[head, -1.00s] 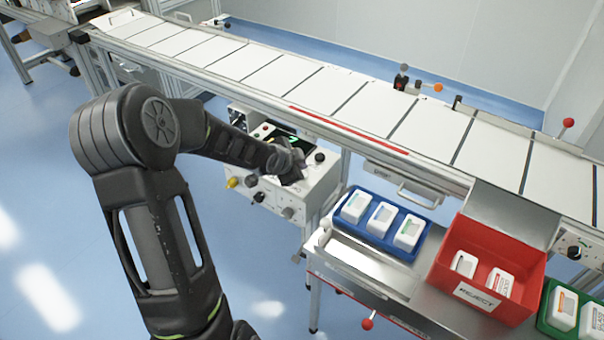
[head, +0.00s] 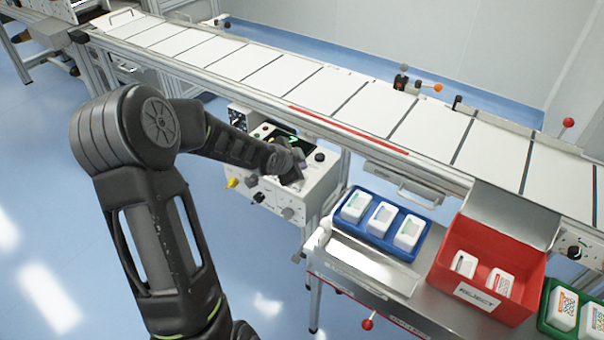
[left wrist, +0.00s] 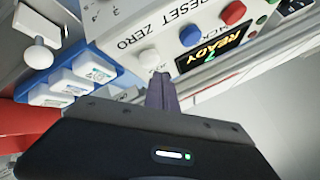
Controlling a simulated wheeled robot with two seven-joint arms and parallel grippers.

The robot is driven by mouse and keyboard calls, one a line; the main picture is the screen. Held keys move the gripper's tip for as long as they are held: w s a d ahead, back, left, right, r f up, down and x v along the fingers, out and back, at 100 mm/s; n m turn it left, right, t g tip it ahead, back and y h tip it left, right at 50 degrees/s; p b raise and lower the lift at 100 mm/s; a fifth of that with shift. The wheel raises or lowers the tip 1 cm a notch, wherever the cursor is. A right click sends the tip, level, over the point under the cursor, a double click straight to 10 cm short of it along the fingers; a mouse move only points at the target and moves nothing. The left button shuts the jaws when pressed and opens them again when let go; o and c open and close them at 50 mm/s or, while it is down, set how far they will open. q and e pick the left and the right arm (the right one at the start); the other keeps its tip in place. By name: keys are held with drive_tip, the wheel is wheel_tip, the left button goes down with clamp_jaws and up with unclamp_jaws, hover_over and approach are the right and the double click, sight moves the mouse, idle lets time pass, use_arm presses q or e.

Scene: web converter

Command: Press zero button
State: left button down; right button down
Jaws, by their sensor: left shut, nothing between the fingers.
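The white control box (head: 318,192) hangs below the conveyor's front edge, with a screen and several buttons and knobs. In the left wrist view its panel (left wrist: 130,28) shows a white button (left wrist: 148,58) beside the word ZERO, a blue button (left wrist: 190,35), a red button (left wrist: 235,12) and a screen (left wrist: 212,57) reading READY. My left gripper (head: 297,172) is shut and empty over the box. Its fingertips (left wrist: 162,78) are right beside the white button; I cannot tell whether they touch it. My right gripper is not in view.
The conveyor (head: 310,92) runs above and behind the box. To the right, a blue tray (head: 377,243) with white packs, a red REJECT bin (head: 520,262) and a green tray (head: 548,327) rest on a metal table. A yellow knob (head: 232,183) sticks out low on the box.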

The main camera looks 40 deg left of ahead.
use_arm(q)
drive_tip(key=shift+f, duration=0.1)
drive_tip(key=shift+f+b, duration=0.35)
drive_tip(key=shift+b, duration=0.05)
drive_tip(key=shift+f+b, duration=0.55)
drive_tip(key=shift+f, duration=0.1)
idle(0.8)
drive_tip(key=shift+r, duration=0.15)
idle(0.3)
drive_tip(key=shift+r+p, duration=0.95)
drive_tip(key=shift+p, duration=0.1)
wheel_tip(320, 180, up, 5)
drive_tip(key=p, duration=0.5)
idle(0.6)
